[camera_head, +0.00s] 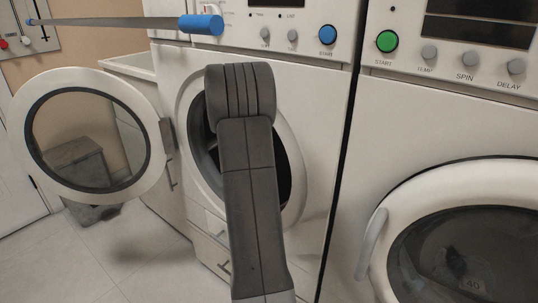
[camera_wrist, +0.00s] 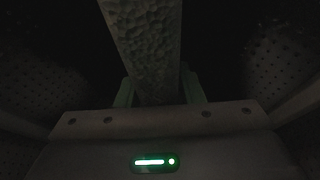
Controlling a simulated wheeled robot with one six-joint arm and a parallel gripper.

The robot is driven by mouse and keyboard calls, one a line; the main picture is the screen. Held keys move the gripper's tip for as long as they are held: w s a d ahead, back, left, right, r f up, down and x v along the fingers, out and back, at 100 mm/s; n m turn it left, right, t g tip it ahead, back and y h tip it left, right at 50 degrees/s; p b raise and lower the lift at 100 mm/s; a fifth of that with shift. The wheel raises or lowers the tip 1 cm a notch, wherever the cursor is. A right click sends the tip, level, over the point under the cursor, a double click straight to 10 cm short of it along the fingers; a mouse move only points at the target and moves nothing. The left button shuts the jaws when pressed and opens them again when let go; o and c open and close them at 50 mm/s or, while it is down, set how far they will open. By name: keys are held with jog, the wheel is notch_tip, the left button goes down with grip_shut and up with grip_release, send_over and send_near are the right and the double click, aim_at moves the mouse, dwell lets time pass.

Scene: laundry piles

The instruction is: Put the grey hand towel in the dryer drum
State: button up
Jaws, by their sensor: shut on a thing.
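In the wrist view my gripper (camera_wrist: 158,92) is shut on a pale, bumpy-textured cloth, the grey hand towel (camera_wrist: 145,45), which extends up and away from the fingers. Dark perforated drum walls (camera_wrist: 280,72) surround the gripper on both sides. In the head view my arm crosses the round opening of the left machine (camera_head: 283,175), whose door (camera_head: 152,118) stands wide open to the left. The gripper and towel are hidden in the head view. The wrist view is very dark, so the towel's far end and any contact with the drum cannot be told.
The right machine has its round door (camera_head: 440,178) shut. A grey pole with a blue end (camera_head: 202,24) crosses the upper left, in front of the left machine's panel. A grey bin (camera_head: 78,165) shows through the open door's glass. Tiled floor (camera_head: 75,255) lies clear at lower left.

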jog(key=shift+f, duration=0.1)
jog(key=o, duration=1.1)
jog(key=shift+s+r+p, duration=0.1)
jog(key=shift+r+p, duration=0.3)
jog(key=shift+r, duration=0.2)
jog(key=s+a+b, duration=0.1)
jog(key=s+a, duration=0.1)
jog(key=s, duration=0.1)
jog(key=s+a+b, duration=0.1)
jog(key=s+a, duration=0.2)
jog(key=s+a+b, duration=0.1)
jog(key=s+a, duration=0.1)
jog(key=s, duration=0.2)
jog(key=shift+a+r, duration=0.1)
jog(key=shift+a, duration=0.05)
